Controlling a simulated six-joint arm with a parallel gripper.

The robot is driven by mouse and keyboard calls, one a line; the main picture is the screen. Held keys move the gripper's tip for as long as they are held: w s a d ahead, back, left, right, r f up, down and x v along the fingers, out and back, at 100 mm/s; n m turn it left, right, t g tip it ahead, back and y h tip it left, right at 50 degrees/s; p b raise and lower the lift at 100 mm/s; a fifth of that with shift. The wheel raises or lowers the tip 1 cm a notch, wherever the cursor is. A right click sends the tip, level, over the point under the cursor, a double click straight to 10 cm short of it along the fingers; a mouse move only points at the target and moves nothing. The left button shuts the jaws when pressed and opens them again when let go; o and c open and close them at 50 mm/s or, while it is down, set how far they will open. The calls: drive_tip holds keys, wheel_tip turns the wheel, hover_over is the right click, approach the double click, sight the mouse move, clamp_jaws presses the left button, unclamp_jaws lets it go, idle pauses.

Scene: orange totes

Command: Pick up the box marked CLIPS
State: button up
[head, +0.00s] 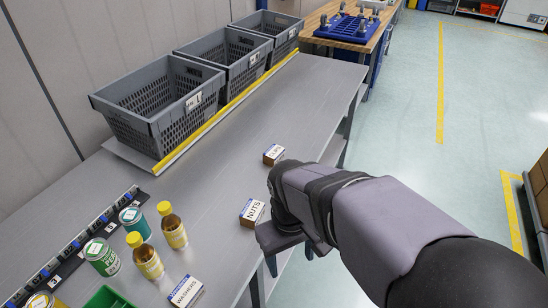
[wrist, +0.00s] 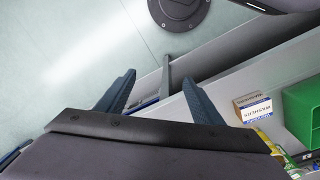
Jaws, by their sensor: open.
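The box marked CLIPS (head: 273,154) is the small brown box with a white label on the grey table, the farthest of the boxes in the head view; its print is small and hard to read. It is not in the wrist view. My gripper (head: 290,258) is at the table's front edge, nearer the camera than that box and apart from it. In the wrist view its two fingers (wrist: 160,97) are spread with nothing between them.
A NUTS box (head: 252,212) lies close to my gripper. A WASHERS box (head: 186,291), bottles (head: 173,227), cans (head: 102,257) and a green bin (head: 108,298) stand nearer the camera. Grey crates (head: 160,118) line the back behind a yellow strip. The table's middle is clear.

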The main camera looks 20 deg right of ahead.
drive_tip(key=w+d+f+n+t+h+b, duration=0.1)
drive_tip(key=w+d+n+h+b, duration=0.15)
drive_tip(key=w, duration=0.25)
drive_tip(key=w+d+n+h+b, duration=0.1)
drive_tip(key=w+d+n, duration=0.1)
drive_tip(key=w+n, duration=0.25)
drive_tip(key=n+t+h+b, duration=0.6)
drive_tip(key=n+t+b, duration=0.1)
drive_tip(key=n, duration=1)
hover_over(270, 155)
drive_tip(key=s+a, duration=0.3)
drive_tip(key=s, duration=0.1)
drive_tip(key=shift+h, duration=0.25)
drive_tip(key=f, duration=0.2)
drive_tip(key=w+f, duration=0.1)
drive_tip(key=f, duration=0.2)
drive_tip(key=shift+f, duration=0.2)
drive_tip(key=shift+w+p+x, duration=0.15)
drive_tip(key=shift+p+x, duration=0.5)
drive_tip(key=shift+x, duration=1.2)
drive_tip(key=shift+w+p+x, duration=0.2)
drive_tip(key=shift+p+x, duration=0.45)
drive_tip(key=shift+x, duration=1.15)
drive_tip(key=shift+a+r, duration=0.1)
drive_tip(key=shift+a, duration=0.1)
drive_tip(key=shift+r, duration=0.1)
drive_tip(key=c, duration=1.4)
